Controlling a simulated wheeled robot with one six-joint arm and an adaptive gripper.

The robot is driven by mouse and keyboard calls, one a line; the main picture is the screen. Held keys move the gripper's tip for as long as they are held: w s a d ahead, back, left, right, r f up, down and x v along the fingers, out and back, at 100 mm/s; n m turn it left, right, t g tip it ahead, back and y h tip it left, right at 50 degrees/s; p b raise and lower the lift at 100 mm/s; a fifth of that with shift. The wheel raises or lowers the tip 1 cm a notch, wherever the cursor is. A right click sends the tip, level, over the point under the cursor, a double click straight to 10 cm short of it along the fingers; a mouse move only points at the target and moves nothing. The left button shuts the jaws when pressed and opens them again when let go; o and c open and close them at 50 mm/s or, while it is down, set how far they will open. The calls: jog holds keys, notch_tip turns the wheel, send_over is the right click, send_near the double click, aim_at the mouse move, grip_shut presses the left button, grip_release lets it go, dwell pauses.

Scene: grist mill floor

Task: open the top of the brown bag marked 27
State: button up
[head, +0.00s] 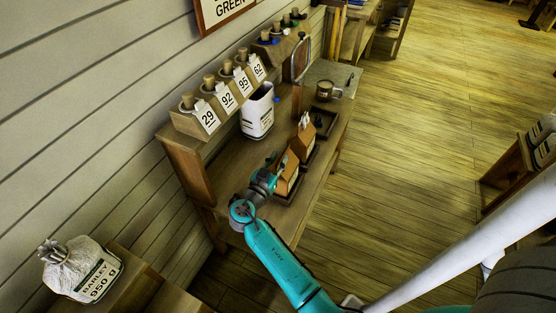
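Two brown bags stand in dark trays on the wooden bench. The nearer brown bag (291,174) is partly hidden by my arm, with some white print low on its front. The farther brown bag (303,142) has a pale piece at its top. I cannot read a 27 on either one. My gripper (281,161) is small in the head view, at the upper left side of the nearer bag. I cannot tell whether it touches the bag or how its fingers stand.
A shelf holds corked jars behind tags 29, 92, 95 and 62 (257,68). A white container (258,112) stands on the bench near the wall. A mug (325,90) is at the far end. A barley sack (82,268) sits lower left.

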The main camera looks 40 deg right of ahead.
jog(key=shift+c, duration=0.2)
grip_shut()
